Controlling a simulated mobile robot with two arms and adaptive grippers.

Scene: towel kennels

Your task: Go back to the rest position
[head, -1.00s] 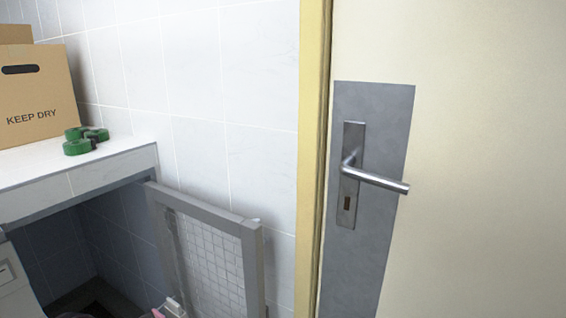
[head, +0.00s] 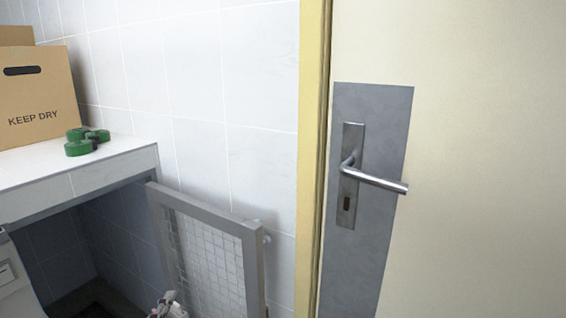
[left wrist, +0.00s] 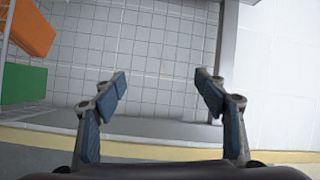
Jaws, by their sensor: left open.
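My left gripper (left wrist: 162,88) is open in the left wrist view, with its two blue-grey fingers spread apart. Nothing is between the fingers, and a white-tiled surface lies behind them. A small whitish and pink part (head: 168,306) shows at the bottom edge of the head view, in front of the mesh gate; I cannot tell what it is. My right gripper is in neither view.
A mesh gate (head: 250,262) stands open below a tiled counter (head: 110,163). A cardboard box (head: 40,98) and green tape rolls (head: 79,148) are on the counter. A cream door (head: 480,150) with a metal handle (head: 375,180) fills the right. Orange (left wrist: 32,28) and green (left wrist: 24,83) panels show in the left wrist view.

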